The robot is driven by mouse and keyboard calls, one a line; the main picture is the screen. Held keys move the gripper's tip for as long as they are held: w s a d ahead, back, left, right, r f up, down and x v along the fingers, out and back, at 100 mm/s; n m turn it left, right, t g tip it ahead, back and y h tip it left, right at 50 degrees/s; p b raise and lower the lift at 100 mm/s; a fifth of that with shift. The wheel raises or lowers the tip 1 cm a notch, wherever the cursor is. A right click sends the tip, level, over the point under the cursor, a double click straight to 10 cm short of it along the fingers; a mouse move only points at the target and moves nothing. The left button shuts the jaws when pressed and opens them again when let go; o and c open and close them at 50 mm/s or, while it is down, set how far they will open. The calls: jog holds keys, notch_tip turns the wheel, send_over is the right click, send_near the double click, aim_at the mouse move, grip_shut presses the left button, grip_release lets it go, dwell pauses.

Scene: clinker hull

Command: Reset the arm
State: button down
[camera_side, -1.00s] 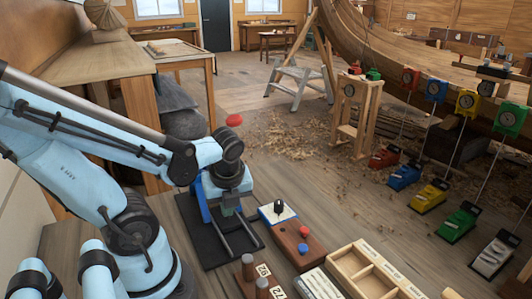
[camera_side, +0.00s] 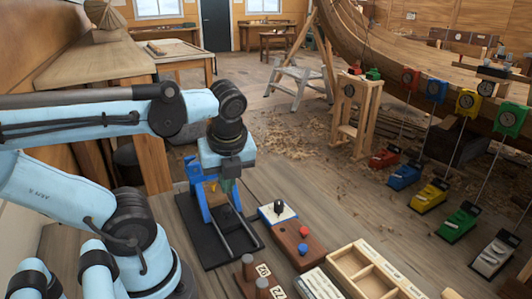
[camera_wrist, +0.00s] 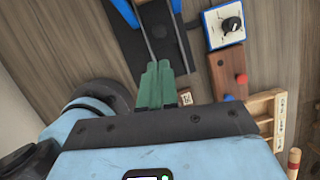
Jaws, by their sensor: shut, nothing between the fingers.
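My gripper (camera_side: 227,184) hangs pointing down above the blue stand (camera_side: 196,180) with its black base (camera_side: 216,252). Its green fingers are together with nothing between them. In the wrist view, the green fingers of my gripper (camera_wrist: 155,84) also lie side by side, with the rails of the black base (camera_wrist: 170,45) beyond them. Part of the stand is hidden behind my gripper in the side view.
A dial box (camera_side: 278,213) and a wooden button box (camera_side: 299,246) with red and blue buttons stand to the right. A compartmented wooden tray (camera_side: 350,268) is at the front. The middle floor has shavings.

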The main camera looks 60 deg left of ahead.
jog(key=w+d+f+n+t+h, duration=0.1)
jog(key=w+d+n+t+h, duration=0.2)
jog(key=n, duration=1.6)
jog(key=w+d+t, duration=0.3)
jog(key=w+d, duration=0.1)
jog(key=w, duration=0.3)
jog(key=shift+n+t+h, duration=0.3)
jog(key=shift+n, duration=0.1)
